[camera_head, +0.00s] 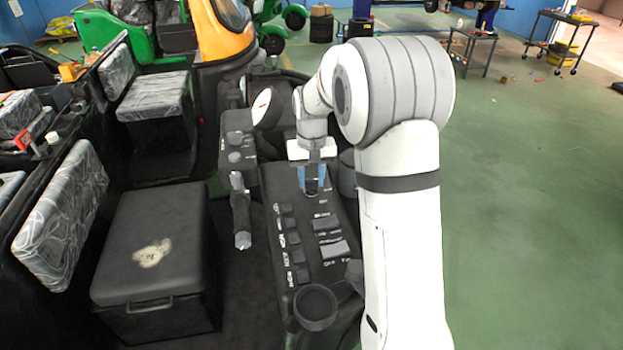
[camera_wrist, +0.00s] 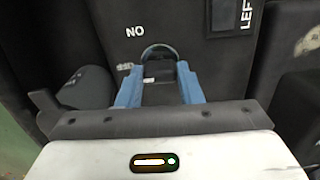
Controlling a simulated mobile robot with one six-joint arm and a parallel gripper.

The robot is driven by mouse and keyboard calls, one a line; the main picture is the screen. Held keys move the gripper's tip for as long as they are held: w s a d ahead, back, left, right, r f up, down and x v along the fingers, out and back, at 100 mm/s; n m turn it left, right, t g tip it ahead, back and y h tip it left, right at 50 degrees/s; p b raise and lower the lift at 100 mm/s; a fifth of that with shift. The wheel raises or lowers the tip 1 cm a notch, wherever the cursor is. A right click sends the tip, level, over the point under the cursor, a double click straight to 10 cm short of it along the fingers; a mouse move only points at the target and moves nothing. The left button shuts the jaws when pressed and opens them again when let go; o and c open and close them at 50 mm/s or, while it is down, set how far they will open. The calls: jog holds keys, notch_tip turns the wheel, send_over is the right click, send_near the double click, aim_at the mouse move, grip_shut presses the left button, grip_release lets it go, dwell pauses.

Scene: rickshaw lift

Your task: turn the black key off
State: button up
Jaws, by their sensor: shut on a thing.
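The black key (camera_wrist: 159,70) shows in the wrist view in a round socket on the dark panel, beside white lettering that reads "NO" in this view. My gripper (camera_wrist: 160,78) has two blue fingers, one on each side of the key, and is shut on it. In the head view my gripper (camera_head: 314,180) reaches down to the far end of the black control panel (camera_head: 335,283). The key is hidden there behind the gripper. The exact angle of the key is hard to tell.
The panel has several switches (camera_head: 333,249) and a round cup-like holder (camera_head: 315,306) at its near end. A handlebar grip (camera_head: 241,215) stands left of the panel. A black box seat (camera_head: 158,255) is farther left. Green floor (camera_head: 530,190) lies open to the right.

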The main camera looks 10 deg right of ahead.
aim_at(311, 180)
jog(key=shift+n, duration=0.5)
jog(key=o, duration=1)
jog(key=shift+r, duration=0.1)
notch_tip(311, 180, up, 8)
jog(key=shift+f+b, duration=0.15)
jog(key=shift+b, duration=0.35)
